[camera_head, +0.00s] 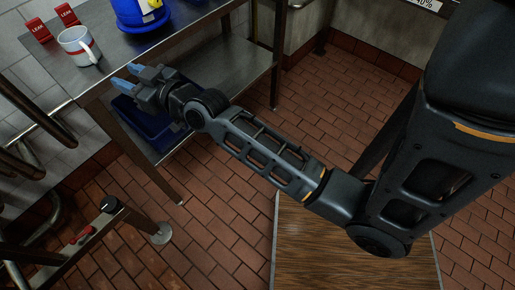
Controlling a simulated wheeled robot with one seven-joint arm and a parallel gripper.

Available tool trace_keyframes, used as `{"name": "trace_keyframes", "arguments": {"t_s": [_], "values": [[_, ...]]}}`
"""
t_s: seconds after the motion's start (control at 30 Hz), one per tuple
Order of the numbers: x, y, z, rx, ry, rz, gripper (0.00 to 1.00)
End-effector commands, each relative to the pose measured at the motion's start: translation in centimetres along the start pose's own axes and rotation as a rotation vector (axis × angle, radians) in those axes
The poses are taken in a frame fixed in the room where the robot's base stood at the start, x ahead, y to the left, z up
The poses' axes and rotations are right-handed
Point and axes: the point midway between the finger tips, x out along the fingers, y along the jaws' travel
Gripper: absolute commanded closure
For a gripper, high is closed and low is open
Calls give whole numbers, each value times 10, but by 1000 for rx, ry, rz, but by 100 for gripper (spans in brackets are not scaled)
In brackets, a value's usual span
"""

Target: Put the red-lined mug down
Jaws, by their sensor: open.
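The white mug (80,46) with a red line and a blue band stands upright on the grey metal table (105,73), close to its front left corner. My gripper (123,77) is to the right of and in front of the mug, apart from it. Its two blue-tipped fingers point left. The fingers are open with nothing between them. The gripper is in front of the table's edge in the picture; its exact height against the tabletop is hard to tell.
Two red "LEAK" tags (39,30) stand behind the mug. A dark blue bin (146,125) is on the lower shelf (240,65). Pipes (36,112) run at the left. Brick-tiled floor (230,220) is clear in front.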

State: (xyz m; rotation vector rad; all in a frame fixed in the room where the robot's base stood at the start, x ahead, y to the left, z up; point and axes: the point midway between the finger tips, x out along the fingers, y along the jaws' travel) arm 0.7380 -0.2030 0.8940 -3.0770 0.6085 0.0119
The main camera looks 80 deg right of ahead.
Motion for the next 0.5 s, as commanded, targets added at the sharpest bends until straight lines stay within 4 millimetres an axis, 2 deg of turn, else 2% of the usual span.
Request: {"name": "trace_keyframes", "arguments": {"t_s": [0.03, 0.17, 0.2, 0.37, 0.5], "values": [[-17, -10, 10, 3, -19, -14, 59], [-73, -35, 31, 7, -61, -50, 59], [-93, -42, 36, 7, -76, -63, 59], [-168, -62, 45, 2, -124, -122, 59], [-231, -71, 42, -10, -164, -182, 59]]}}
